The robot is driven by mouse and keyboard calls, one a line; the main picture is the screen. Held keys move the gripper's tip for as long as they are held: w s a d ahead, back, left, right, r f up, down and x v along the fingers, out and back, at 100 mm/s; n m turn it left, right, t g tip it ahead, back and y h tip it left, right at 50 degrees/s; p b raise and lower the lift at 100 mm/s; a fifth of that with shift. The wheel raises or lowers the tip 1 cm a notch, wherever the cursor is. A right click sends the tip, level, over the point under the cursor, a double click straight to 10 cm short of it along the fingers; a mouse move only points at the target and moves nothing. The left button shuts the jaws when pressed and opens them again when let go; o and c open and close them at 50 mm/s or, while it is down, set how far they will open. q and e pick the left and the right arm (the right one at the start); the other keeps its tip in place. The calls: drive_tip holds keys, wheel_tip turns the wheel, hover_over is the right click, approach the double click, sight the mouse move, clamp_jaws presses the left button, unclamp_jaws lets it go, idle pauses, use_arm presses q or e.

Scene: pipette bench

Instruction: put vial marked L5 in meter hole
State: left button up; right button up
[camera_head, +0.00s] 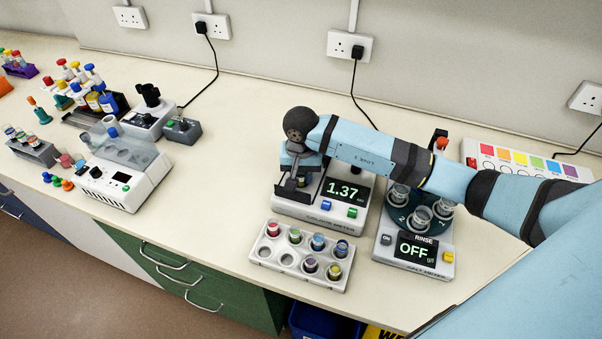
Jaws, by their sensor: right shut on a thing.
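My right gripper (293,184) points down over the left part of the white colour meter (318,212), whose display reads 1.37. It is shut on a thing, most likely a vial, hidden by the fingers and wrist. The meter hole is hidden under the gripper, so I cannot tell whether the held thing is inside it. In front of the meter stands a white vial rack (277,268) with several colour-topped vials and two empty front-left holes. Labels on the vials are too small to read, so I cannot pick out L5. My left gripper is out of view.
A salt meter (408,262) reading OFF, with a round holder of beakers, stands right of the colour meter. A white panel of colour squares (520,161) lies behind my right arm. Bottles, tubes and a white device (125,182) stand at left. Bench between is clear.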

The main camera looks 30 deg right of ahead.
drive_tip(key=o, duration=0.9)
drive_tip(key=shift+r, duration=0.1)
drive_tip(key=shift+r+p, duration=0.25)
drive_tip(key=shift+p, duration=0.3)
drive_tip(key=shift+w+r, duration=0.1)
drive_tip(key=shift+r, duration=0.25)
wheel_tip(320, 180, up, 11)
drive_tip(key=b, duration=0.2)
drive_tip(key=shift+r+b, duration=0.15)
drive_tip(key=shift+b, duration=0.2)
